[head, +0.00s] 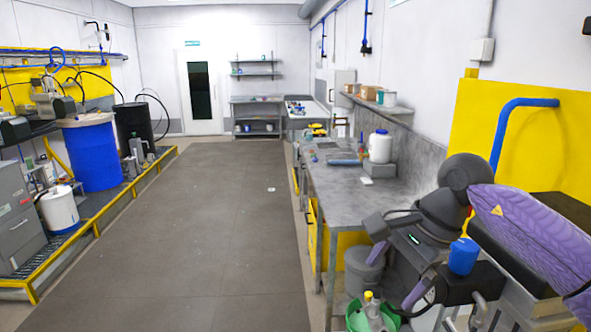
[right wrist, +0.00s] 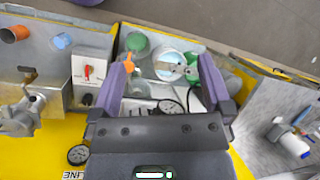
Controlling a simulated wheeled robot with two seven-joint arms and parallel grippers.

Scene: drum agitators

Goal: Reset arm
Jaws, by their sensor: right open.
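My right gripper (head: 389,286) is at the lower right of the head view, at the end of my dark, purple-covered right arm. It points down past the front of the grey workbench (head: 340,182). Its two purple fingers stand apart with nothing between them. The open fingers also show in the right wrist view (right wrist: 162,62), above bottles and containers. A white tub with a metal tool (right wrist: 175,64) lies beyond the fingertips there. My left gripper is not in view.
A grey bucket (head: 363,272) and a green bowl (head: 362,320) with bottles are close to my right gripper. A white jug (head: 380,147) stands on the bench. A blue drum (head: 93,155) stands behind the yellow rail at left. The middle floor (head: 205,220) is clear.

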